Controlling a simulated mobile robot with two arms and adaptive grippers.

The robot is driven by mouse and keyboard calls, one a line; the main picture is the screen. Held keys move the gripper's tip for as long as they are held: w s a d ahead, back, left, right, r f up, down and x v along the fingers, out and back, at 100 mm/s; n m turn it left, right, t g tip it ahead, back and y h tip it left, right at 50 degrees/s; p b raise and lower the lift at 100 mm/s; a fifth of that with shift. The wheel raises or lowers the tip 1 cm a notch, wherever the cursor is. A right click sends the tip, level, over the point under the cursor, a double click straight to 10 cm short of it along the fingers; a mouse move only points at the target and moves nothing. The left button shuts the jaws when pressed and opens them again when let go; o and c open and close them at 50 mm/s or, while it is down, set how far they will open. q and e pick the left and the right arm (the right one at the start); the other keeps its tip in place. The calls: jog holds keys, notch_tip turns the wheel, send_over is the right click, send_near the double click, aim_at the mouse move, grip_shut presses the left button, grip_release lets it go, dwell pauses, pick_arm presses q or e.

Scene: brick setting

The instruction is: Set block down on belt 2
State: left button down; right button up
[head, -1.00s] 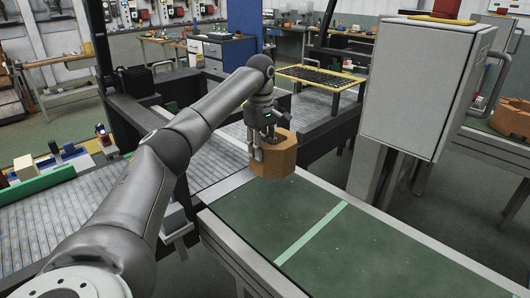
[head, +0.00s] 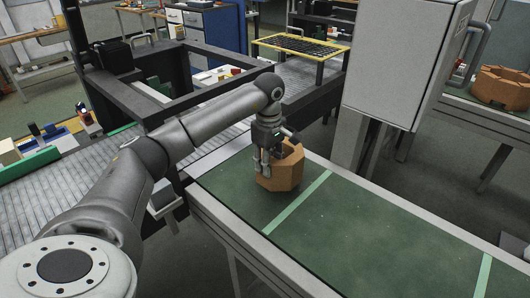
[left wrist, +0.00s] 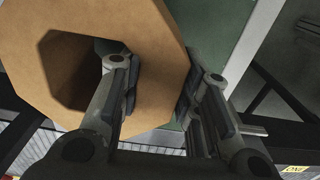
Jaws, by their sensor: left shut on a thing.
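My left gripper (head: 266,167) is shut on the block's left wall. In the left wrist view the block (left wrist: 150,45) fills the upper left, and the fingers of the left gripper (left wrist: 160,92) pinch its wall, one finger inside the hollow and one outside. The block looks upright and very low over the belt; I cannot tell whether it touches. My right gripper is not in view.
A grey cabinet (head: 405,60) stands behind the belt. Another octagonal block (head: 502,88) sits on a belt at the far right. A black frame (head: 150,100) and roller conveyor (head: 90,182) lie to the left. The belt right of the block is clear.

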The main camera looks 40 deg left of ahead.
pick_arm(q)
jog(key=f, duration=0.1)
jog(key=f+p, duration=0.1)
jog(key=shift+d+f, duration=0.25)
jog(key=shift+f, duration=0.35)
jog(key=c, duration=1.5)
grip_release()
jog(key=shift+s+f, duration=0.1)
jog(key=shift+f, duration=0.1)
jog(key=o, duration=0.4)
jog(key=shift+r, duration=0.1)
jog(key=shift+r, duration=0.1)
jog(key=shift+r, duration=0.35)
notch_tip(320, 180, up, 11)
jog(key=shift+r+b, duration=0.1)
jog(key=shift+b, duration=0.95)
